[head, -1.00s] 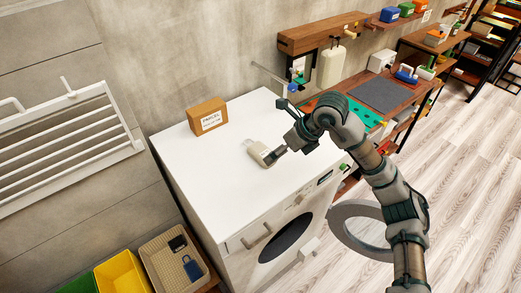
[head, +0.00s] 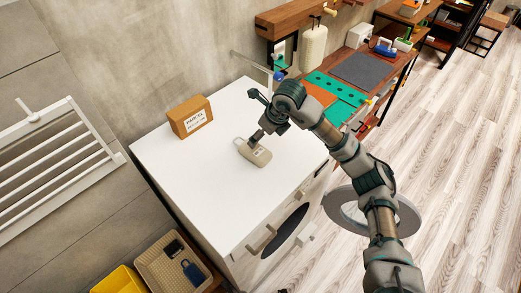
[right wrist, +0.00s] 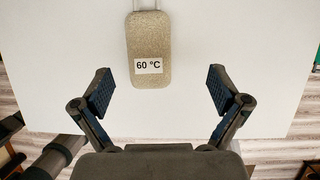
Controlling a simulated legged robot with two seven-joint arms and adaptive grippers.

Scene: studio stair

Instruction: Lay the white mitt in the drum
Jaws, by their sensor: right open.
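A pale, beige-white mitt (head: 256,154) with a loop at one end lies flat on the white washing machine's top. In the right wrist view the mitt (right wrist: 150,40) carries a "60 °C" label. My right gripper (head: 254,139) is open and empty, close to the mitt in the head view. In the right wrist view its spread fingers (right wrist: 160,86) point at the mitt, which lies beyond the fingertips, roughly between them. The drum (head: 288,230) is a dark opening in the machine's front, partly seen from above. My left gripper is not in view.
The machine's round door (head: 345,212) stands open on the right, partly behind my right arm. A brown box (head: 188,116) stands on the machine top (head: 190,180), which is otherwise mostly clear. A drying rack (head: 60,165) is at left, and a crowded bench (head: 375,72) at upper right.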

